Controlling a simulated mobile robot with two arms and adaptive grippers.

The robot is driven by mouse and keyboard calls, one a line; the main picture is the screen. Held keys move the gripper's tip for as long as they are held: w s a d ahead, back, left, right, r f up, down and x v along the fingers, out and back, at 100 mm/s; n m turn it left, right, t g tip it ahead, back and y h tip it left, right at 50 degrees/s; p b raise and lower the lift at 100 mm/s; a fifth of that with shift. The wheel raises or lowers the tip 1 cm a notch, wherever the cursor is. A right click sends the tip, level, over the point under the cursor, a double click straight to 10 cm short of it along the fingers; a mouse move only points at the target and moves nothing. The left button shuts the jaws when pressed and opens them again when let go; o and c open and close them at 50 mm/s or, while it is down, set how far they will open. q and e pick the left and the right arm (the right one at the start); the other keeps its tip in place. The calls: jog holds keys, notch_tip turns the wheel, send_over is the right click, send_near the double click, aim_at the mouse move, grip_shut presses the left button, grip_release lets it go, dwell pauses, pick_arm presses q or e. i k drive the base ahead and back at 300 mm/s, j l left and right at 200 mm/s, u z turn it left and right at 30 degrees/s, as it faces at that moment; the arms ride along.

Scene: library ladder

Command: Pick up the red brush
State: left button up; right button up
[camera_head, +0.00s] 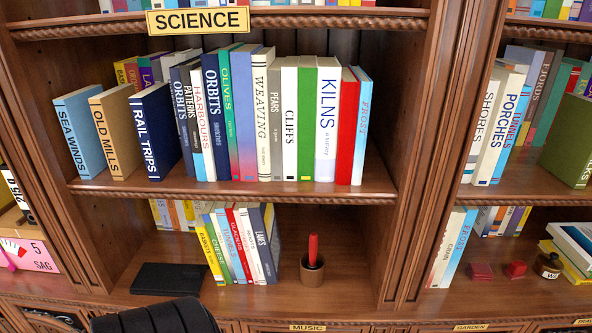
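A red upright handle (313,248), which looks like the red brush, stands in a small brown cup (312,272) on the lower shelf, right of a row of books. Its lower end is hidden inside the cup. Neither of my grippers can be made out in the head view.
Books (240,245) stand left of the cup, and a black flat object (170,279) lies further left. A dark ribbed shape (155,316) at the bottom edge is unclear. The upper shelf (240,188) overhangs. Bare shelf lies right of the cup, up to an upright divider (415,200).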

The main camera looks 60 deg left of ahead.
aim_at(312, 265)
jog(key=u, duration=1.6)
jog(key=z, duration=1.8)
jog(key=u, duration=1.8)
